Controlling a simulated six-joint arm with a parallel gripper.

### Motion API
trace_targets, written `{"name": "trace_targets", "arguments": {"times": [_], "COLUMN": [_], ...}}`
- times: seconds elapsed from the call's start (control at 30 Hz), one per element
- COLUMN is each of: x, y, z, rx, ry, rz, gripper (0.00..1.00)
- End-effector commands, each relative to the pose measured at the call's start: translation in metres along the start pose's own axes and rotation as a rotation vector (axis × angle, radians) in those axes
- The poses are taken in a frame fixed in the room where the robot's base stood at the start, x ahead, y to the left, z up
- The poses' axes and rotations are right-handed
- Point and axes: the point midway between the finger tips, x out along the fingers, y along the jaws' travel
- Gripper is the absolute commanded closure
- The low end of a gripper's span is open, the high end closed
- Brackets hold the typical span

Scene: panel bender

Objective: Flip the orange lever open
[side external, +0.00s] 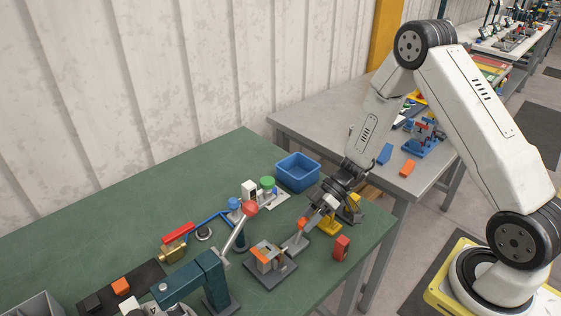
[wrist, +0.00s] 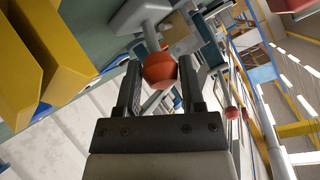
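An orange-red knob (side external: 302,222) tops a short grey lever on a grey base near the front right of the green bench. It also shows in the wrist view (wrist: 160,69), on a grey stem, between the fingertips or just beyond them. My gripper (side external: 314,212) points down-left at this knob; in the wrist view its two dark fingers (wrist: 162,78) stand apart, with gaps beside the knob. Whether a finger touches it I cannot tell. A grey fixture with an orange bar (side external: 260,254) sits just left of it.
A longer lever with a red ball (side external: 250,208) rises from a teal machine (side external: 208,278) to the left. A yellow part (side external: 328,224) and a red block (side external: 341,247) stand close by. A blue bin (side external: 297,172) is behind. The bench's right edge is near.

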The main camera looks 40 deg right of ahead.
Motion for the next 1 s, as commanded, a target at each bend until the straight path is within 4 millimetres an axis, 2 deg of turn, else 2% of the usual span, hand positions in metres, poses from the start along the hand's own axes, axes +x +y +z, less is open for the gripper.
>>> {"name": "trace_targets", "arguments": {"times": [0.03,0.1,0.57,0.77,1.0], "x": [0.0,0.0,-0.006,-0.025,-0.057], "y": [0.001,0.0,0.001,0.001,0.001], "z": [0.003,0.003,0.0,0.001,0.001], "rx": [0.007,0.006,0.003,0.003,0.004], "ry": [-0.005,-0.005,0.0,0.0,-0.001], "rz": [0.004,0.003,0.004,0.005,0.007], "gripper": [0.35,0.16,0.16,0.16,0.16]}}
